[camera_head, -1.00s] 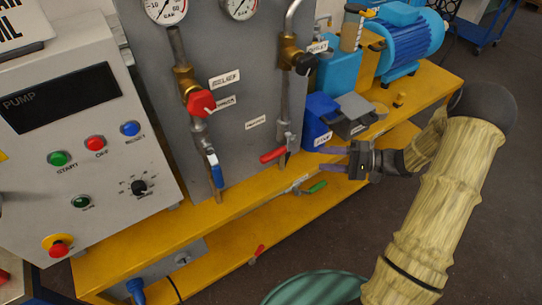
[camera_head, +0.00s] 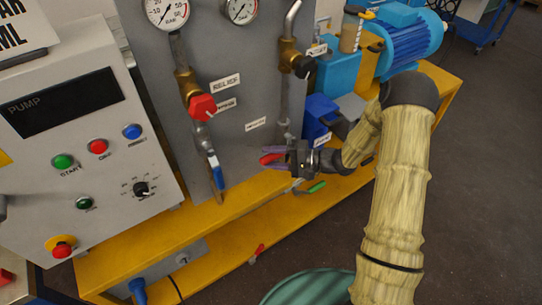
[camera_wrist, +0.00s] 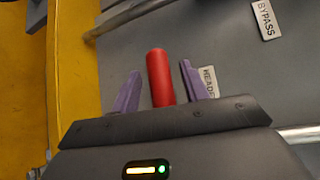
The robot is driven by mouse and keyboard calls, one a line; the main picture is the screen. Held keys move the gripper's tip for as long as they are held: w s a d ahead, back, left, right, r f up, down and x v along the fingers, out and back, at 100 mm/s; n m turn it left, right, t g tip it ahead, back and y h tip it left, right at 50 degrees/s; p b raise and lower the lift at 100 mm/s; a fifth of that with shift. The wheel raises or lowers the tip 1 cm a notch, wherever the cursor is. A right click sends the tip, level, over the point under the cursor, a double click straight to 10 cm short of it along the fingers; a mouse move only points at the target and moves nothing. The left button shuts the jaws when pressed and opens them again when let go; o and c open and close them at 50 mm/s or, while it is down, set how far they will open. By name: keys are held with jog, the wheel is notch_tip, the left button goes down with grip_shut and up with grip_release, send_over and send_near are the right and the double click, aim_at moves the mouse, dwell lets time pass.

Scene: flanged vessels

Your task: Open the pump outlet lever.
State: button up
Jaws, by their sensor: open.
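A red lever handle (camera_head: 268,159) sits low on the grey panel, at the foot of the right-hand vertical pipe. In the wrist view the red handle (camera_wrist: 160,77) stands between the two purple fingers, with gaps on both sides. My gripper (camera_head: 268,156) is open around it, and it also shows in the wrist view (camera_wrist: 159,72). A label partly hidden by a finger, reading "HEADE..." (camera_wrist: 208,82), is beside the handle. I cannot read a pump outlet label on this lever.
A blue lever (camera_head: 217,176) hangs on the left pipe below a red knob (camera_head: 203,107). A green lever (camera_head: 316,187) is close below my gripper. The yellow bench (camera_head: 185,228) runs underneath. A blue motor (camera_head: 408,40) and pump stand at the back right.

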jog(key=shift+w+a, duration=0.1)
jog(key=shift+a, duration=0.25)
grip_shut()
